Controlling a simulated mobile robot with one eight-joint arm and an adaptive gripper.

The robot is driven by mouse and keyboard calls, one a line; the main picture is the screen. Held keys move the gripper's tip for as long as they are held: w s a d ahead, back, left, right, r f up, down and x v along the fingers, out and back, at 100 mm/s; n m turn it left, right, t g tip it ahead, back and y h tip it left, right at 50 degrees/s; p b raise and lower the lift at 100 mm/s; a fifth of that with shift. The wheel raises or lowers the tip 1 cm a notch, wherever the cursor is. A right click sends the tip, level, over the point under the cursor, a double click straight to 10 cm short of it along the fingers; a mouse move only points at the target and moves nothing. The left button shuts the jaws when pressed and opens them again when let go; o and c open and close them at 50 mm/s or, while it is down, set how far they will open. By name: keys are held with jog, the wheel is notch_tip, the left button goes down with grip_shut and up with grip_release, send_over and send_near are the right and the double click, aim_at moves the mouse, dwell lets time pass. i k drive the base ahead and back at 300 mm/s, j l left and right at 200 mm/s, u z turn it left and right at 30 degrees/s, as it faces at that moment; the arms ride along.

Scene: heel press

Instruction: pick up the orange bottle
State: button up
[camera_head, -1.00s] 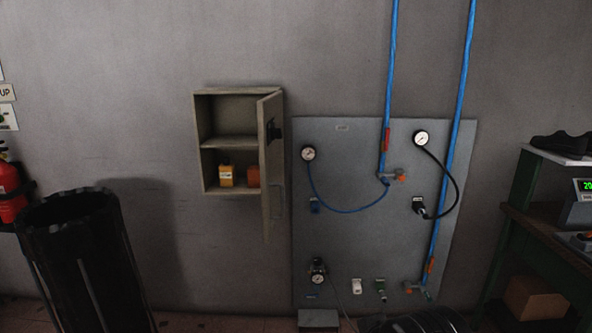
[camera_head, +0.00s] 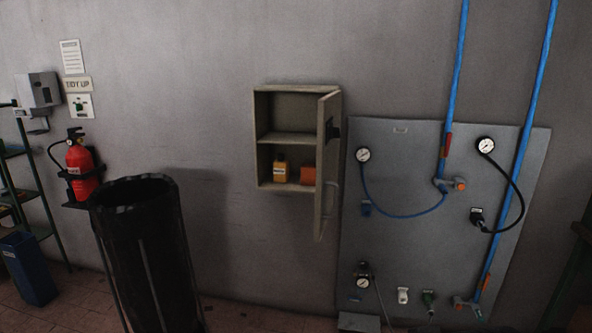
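An orange-yellow bottle (camera_head: 280,170) with a dark cap and a pale label stands upright on the lower shelf of a small wall cabinet (camera_head: 259,140). A darker orange item (camera_head: 308,174) sits to its right on the same shelf, partly hidden by the cabinet door (camera_head: 327,165). The door stands open on the right side. My gripper is not in view.
A tall black bin (camera_head: 150,250) stands on the floor left of the cabinet. A fire extinguisher (camera_head: 82,170) hangs farther left. A grey panel (camera_head: 410,245) with gauges and blue pipes is right of the cabinet.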

aim_at(280, 173)
jog(key=i+j, duration=2.6)
jog(key=j, duration=0.15)
